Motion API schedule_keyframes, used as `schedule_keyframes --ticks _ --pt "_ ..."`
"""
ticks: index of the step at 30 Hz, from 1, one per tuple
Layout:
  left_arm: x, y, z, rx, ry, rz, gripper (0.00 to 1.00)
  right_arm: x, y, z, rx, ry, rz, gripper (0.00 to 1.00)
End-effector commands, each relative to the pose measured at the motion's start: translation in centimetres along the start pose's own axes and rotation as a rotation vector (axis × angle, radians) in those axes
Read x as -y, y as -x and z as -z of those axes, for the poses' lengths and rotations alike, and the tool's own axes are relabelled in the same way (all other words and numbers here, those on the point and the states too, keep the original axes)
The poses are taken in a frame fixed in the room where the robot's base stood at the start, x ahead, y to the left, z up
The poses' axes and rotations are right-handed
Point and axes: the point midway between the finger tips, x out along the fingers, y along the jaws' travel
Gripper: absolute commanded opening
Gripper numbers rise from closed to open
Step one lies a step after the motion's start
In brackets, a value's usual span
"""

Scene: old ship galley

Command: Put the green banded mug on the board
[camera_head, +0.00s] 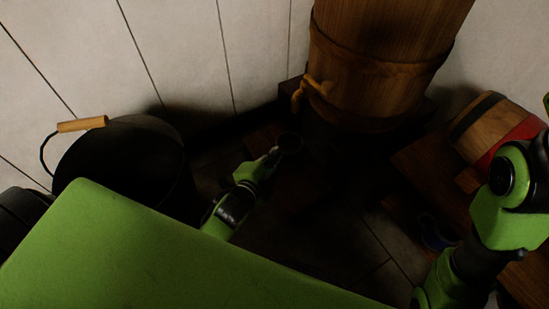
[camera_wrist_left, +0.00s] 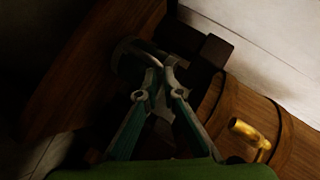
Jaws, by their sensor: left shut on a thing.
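My left gripper (camera_head: 276,153) is low in the middle of the head view, shut on the rim of a dark round mug (camera_head: 290,143). In the left wrist view the fingertips (camera_wrist_left: 161,68) pinch this mug (camera_wrist_left: 128,60) at one side. It is too dark to make out a green band on it. I cannot pick out the board for sure in either view. My right arm stands at the right edge of the head view; its gripper does not show.
A big wooden barrel (camera_head: 385,60) with a tap (camera_head: 312,84) stands just behind the mug. A dark bucket (camera_head: 125,165) is at the left. A small keg (camera_head: 497,126) lies at the right by a wooden surface (camera_head: 425,160). A blue-rimmed thing (camera_head: 437,232) shows dimly below.

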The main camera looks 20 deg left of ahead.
Motion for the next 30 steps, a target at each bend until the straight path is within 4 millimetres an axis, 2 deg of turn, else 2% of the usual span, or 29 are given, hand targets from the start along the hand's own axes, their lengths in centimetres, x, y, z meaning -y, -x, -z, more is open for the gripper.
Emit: schedule_keyframes --ticks 8,9,10,21,24,30 --pt "-0.1 0.0 0.0 0.000 0.001 0.001 0.00 0.0 0.0 0.0 0.000 0.000 0.000 0.00" --pt "-0.1 0.0 0.0 0.000 0.000 0.000 0.17 0.0 -0.1 0.0 0.000 0.000 0.000 0.00" --pt "-0.1 0.0 0.0 0.001 0.000 0.000 0.24 0.0 -0.1 0.0 0.000 0.000 0.000 0.00" --pt "0.1 0.1 0.1 0.000 0.000 0.000 0.24 0.0 -0.1 0.0 -0.001 0.000 0.000 0.00" --pt "0.2 1.0 0.1 0.001 0.001 -0.002 0.24 -0.1 -0.7 0.0 -0.006 -0.001 0.000 0.00" --pt "0.4 5.0 0.2 0.003 0.002 -0.005 0.24 -0.7 0.9 -2.1 0.082 -0.010 -0.029 0.00"
